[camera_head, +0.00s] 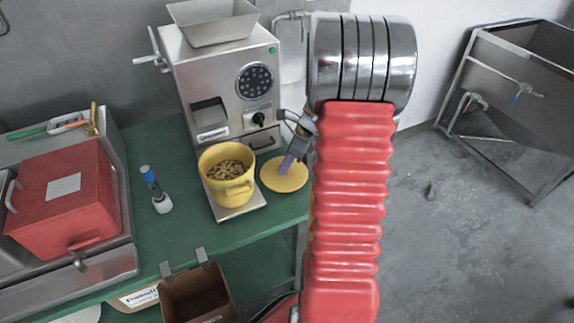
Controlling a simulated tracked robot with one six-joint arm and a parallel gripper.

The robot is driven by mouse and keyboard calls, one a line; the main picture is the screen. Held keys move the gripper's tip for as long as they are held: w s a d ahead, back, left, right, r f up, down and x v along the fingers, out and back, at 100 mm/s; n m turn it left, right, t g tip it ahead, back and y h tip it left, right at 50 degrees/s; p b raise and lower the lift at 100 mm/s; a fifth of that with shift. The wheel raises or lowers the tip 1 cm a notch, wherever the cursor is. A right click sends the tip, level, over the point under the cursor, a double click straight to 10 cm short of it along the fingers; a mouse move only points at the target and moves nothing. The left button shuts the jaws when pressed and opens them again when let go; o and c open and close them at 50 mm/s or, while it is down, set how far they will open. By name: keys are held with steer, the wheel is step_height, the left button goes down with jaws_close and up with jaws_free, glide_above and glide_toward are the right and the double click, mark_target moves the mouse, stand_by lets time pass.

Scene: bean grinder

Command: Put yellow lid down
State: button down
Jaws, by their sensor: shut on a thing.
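The yellow lid (280,175) is a round disc with a purplish handle (287,164). It is at the right side of the green table, to the right of the yellow pot. My gripper (293,150) is shut on the lid's handle, partly hidden by my red arm. Whether the lid touches the table or hangs just above it, I cannot tell. The yellow pot (228,190) is open and holds brown beans. It stands on a small metal plate (240,212).
A steel grinder (215,75) stands behind the pot. A blue-topped brush-like tool (156,190) and a red box (62,200) are to the left. A brown bin (197,296) hangs at the table's front. The green table (160,240) has bare room in front.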

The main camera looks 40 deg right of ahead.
steer(key=shift+f, duration=0.55)
steer(key=c, duration=1.5)
jaws_free()
steer(key=v, duration=1.2)
steer(key=shift+s, duration=0.1)
